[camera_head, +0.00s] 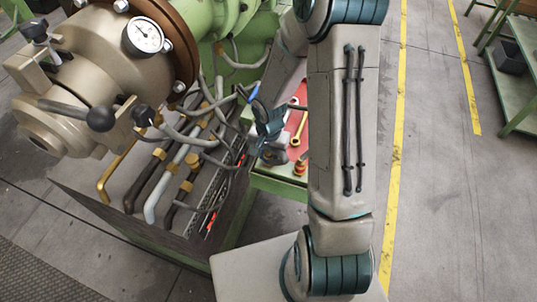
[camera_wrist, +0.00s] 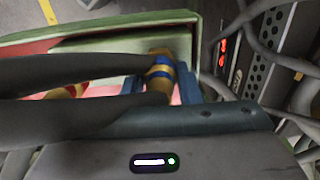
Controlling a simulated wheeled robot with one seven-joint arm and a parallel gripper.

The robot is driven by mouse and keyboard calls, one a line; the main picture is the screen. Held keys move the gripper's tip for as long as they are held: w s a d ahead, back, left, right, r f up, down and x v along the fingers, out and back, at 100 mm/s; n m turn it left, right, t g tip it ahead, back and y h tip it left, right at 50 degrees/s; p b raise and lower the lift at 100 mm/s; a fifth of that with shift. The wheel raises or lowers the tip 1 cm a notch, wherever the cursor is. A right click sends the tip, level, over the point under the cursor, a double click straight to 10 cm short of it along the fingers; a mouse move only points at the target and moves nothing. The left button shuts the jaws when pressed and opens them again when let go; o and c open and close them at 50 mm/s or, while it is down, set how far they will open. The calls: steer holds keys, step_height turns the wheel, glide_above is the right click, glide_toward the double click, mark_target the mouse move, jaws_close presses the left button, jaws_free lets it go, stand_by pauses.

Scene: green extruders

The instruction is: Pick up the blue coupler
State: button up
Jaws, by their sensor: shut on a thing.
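The blue coupler (camera_wrist: 160,70), brass-coloured with a blue band, sits between the two blue fingers of my gripper (camera_wrist: 159,87) in the wrist view. The fingers are shut on it, one on each side. Its lower end is hidden behind the gripper body. In the head view my gripper (camera_head: 268,128) is beside the red-topped green stand, left of my arm link; I cannot clearly make out the coupler there.
A red-and-brass coupler (camera_head: 300,167) and a yellow wrench (camera_head: 298,132) lie on the red surface. The extruder (camera_head: 95,75), with hoses (camera_head: 190,150), is close on the left. Open floor (camera_head: 445,200) lies to the right.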

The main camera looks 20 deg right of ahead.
steer(key=shift+r, duration=0.15)
steer(key=shift+r, duration=0.65)
step_height(320, 180, up, 3)
steer(key=shift+f, duration=0.2)
steer(key=w+d+r, duration=0.4)
steer(key=d+r, duration=0.3)
steer(key=d, duration=0.4)
steer(key=shift+w+p, duration=0.15)
steer(key=shift+p, duration=0.2)
steer(key=shift+a+f, duration=0.15)
